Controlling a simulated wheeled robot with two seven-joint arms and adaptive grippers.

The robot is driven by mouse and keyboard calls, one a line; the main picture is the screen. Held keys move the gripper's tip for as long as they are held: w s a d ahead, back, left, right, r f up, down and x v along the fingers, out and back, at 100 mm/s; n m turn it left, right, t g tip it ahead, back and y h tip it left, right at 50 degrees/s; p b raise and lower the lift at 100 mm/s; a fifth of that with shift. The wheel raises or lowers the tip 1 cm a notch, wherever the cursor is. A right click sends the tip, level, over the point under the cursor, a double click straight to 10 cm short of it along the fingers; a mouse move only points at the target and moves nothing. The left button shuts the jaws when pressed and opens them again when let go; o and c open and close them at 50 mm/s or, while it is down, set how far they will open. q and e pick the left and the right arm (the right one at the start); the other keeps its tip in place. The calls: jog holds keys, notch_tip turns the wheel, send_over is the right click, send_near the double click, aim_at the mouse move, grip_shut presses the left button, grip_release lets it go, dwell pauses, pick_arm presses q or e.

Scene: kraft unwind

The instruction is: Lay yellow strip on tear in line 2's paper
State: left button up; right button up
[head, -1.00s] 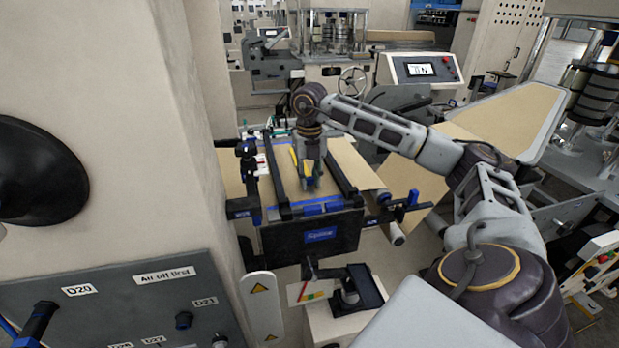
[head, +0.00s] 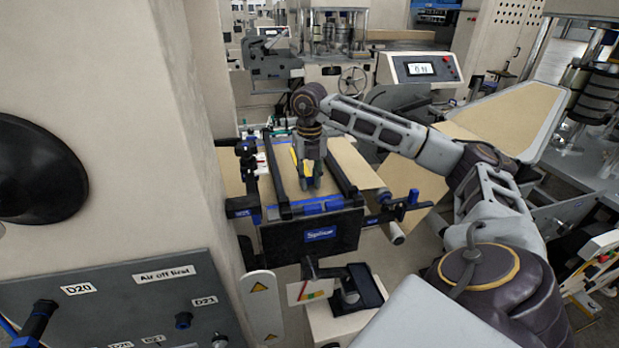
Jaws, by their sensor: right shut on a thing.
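My right gripper (head: 311,184) points down over the splice table between its two dark rails. It is shut on the yellow strip (head: 308,168), of which a small yellow piece shows at the fingers. Line 2's brown paper (head: 346,160) runs across the table under the gripper. I cannot tell whether the strip touches the paper, and I see no tear; the gripper and rails cover part of the paper. Another thin yellow piece (head: 294,158) shows beside the left rail. My left gripper is not in view.
The dark splice-table front (head: 290,240) carries a blue label. A small stand with a black tray (head: 358,288) is below it. A beige wall and a grey panel (head: 120,300) close off the left. A machine with a screen (head: 420,69) stands behind.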

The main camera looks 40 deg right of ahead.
jog(key=shift+f, duration=0.1)
dwell(0.5)
jog(key=o, duration=0.8)
jog(key=shift+r, duration=5.8)
jog(key=shift+r, duration=0.2)
jog(key=shift+f, duration=0.1)
